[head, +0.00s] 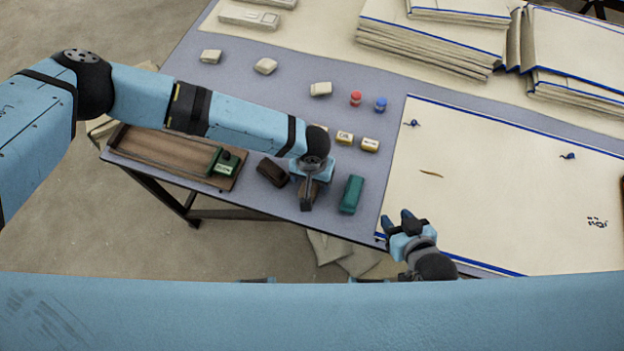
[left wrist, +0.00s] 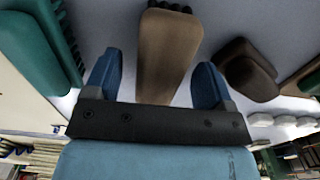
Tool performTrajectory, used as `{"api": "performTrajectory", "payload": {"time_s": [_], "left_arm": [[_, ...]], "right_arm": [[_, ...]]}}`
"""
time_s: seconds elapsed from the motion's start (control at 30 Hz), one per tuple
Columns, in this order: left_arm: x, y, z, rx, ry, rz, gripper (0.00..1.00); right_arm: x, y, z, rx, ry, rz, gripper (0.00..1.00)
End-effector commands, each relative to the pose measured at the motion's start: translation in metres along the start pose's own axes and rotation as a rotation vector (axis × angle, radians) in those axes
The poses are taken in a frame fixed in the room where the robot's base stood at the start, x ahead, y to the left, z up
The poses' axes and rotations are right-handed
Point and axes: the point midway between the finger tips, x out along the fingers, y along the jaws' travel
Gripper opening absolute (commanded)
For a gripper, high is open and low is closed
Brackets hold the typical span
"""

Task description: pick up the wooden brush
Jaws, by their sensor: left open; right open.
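The wooden brush (head: 306,198) lies on the table near its front edge, partly hidden under my left gripper in the head view. In the left wrist view the brown brush (left wrist: 167,50) extends between the two blue fingers of my left gripper (left wrist: 157,82). The fingers are open, with a gap on both sides of the brush. In the head view this gripper (head: 311,183) points down over the brush. My right gripper (head: 398,224) is open and empty over the front left corner of the cream cloth sheet (head: 480,190).
A dark brown block (head: 272,171) lies left of the brush, and a green brush (head: 351,194) lies right of it. A wooden tray (head: 150,150) holds a green item (head: 224,162). Small blocks (head: 345,138) and red and blue pots (head: 356,99) lie behind.

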Motion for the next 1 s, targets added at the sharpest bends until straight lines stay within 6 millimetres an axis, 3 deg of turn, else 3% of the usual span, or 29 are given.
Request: {"api": "performTrajectory", "payload": {"time_s": [0.1,0.33,0.5,0.6,1.0], "left_arm": [[0.0099,-0.0004,0.0002,0.000,0.000,-0.001,0.77],[0.0110,-0.0005,0.0002,-0.001,0.000,0.000,0.77],[0.0109,-0.0005,0.0001,0.000,0.000,0.000,0.38],[0.0108,-0.0006,0.0001,-0.001,0.000,0.000,0.21],[0.0023,-0.0006,-0.0003,-0.001,0.001,0.001,0.21]], "right_arm": [[0.0003,-0.0001,0.0003,0.000,0.000,0.000,0.43],[0.0003,-0.0007,0.0004,0.000,0.000,-0.001,0.43],[0.0003,-0.0011,0.0004,0.000,0.000,-0.002,0.43],[0.0003,-0.0011,0.0004,0.000,0.000,-0.002,0.43],[-0.0001,-0.0011,-0.0001,0.000,-0.001,-0.002,0.43]]}}
